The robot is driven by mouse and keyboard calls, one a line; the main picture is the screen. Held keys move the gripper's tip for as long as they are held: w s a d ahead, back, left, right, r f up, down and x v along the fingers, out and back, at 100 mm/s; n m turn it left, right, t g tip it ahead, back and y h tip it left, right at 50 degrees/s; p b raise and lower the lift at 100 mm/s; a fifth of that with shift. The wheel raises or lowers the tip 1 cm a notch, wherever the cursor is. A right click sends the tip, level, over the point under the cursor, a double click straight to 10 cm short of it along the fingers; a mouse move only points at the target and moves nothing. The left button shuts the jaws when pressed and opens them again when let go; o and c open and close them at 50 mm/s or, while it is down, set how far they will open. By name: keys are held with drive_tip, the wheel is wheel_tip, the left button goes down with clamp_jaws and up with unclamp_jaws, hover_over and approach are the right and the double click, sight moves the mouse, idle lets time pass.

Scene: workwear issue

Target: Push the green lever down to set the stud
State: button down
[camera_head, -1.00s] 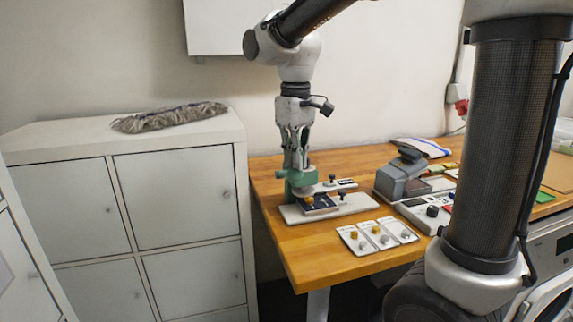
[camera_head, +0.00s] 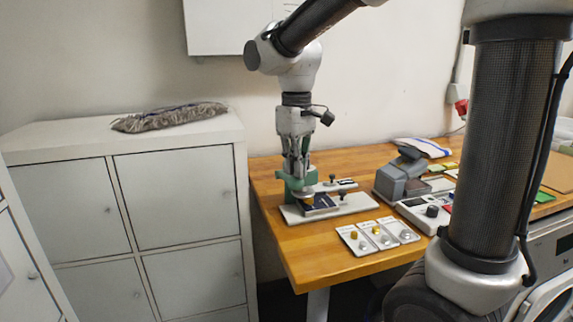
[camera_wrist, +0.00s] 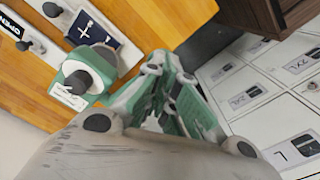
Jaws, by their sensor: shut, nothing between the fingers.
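The green stud press (camera_head: 283,181) stands on a pale base plate (camera_head: 350,206) at the table's left end. A dark blue patch (camera_head: 322,202) lies under its head; the wrist view shows white tool symbols on this patch (camera_wrist: 93,27). The press's round dark top (camera_wrist: 78,80) also shows in the wrist view. My gripper (camera_head: 297,172) is shut and empty, pointing down at the top of the press. It hides much of the lever. I cannot tell whether the fingertips touch the lever.
Several small cards with studs (camera_head: 377,236) lie in front of the press. A grey device (camera_head: 402,176) stands to its right. White lockers (camera_head: 180,190) with a grey mop head (camera_head: 170,116) on top stand left of the table (camera_head: 300,255).

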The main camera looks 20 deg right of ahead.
drive_tip(key=shift+s+f, duration=0.15)
drive_tip(key=shift+f, duration=0.6)
drive_tip(key=shift+s+f, duration=0.15)
drive_tip(key=shift+f, duration=0.45)
drive_tip(key=shift+r, duration=0.1)
wheel_tip(320, 180, up, 13)
idle(1.6)
